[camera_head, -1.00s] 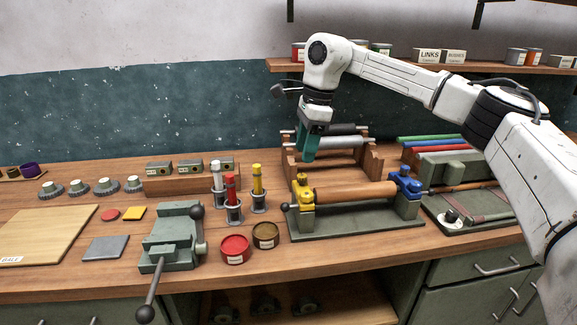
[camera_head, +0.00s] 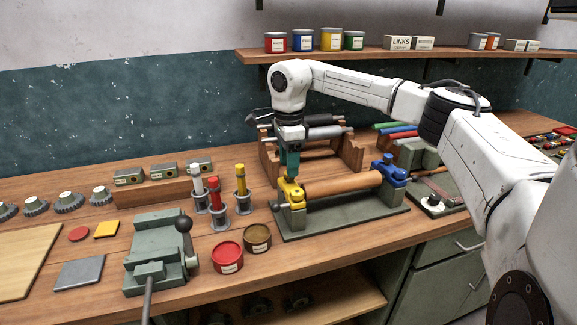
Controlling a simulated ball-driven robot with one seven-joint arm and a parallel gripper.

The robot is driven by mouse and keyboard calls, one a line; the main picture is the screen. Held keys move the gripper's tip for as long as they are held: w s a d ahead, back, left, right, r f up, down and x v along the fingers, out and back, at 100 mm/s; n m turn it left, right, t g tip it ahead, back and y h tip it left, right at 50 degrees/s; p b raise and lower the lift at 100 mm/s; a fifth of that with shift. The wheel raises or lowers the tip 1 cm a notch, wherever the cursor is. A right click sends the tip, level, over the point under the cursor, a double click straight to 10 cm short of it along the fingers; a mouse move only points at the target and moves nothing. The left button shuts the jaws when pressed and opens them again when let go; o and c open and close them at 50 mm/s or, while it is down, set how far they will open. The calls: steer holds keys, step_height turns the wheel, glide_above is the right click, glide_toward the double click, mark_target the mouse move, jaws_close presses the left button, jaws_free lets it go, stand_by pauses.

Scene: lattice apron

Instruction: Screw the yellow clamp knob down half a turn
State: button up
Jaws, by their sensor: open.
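The yellow clamp (camera_head: 292,199) stands at the left end of a wooden roller (camera_head: 340,184) on a green base plate (camera_head: 345,215). Its top, where the knob would be, is largely covered by my gripper. My gripper (camera_head: 289,174) points straight down, with its teal fingers right at the top of the yellow clamp. The fingers are open. I cannot tell whether they touch the knob or stand around it. A blue clamp (camera_head: 388,170) holds the roller's right end, well clear of my gripper.
A wooden rack (camera_head: 345,150) with dark and silver rollers stands close behind my gripper. Red and yellow tubes (camera_head: 240,182) stand upright just left of the clamp. A red tin (camera_head: 227,257), a brown tin (camera_head: 257,238) and a green vice (camera_head: 157,252) are at the front left.

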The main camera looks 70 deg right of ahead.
steer(key=shift+f, duration=1.15)
steer(key=shift+c, duration=0.4)
jaws_close()
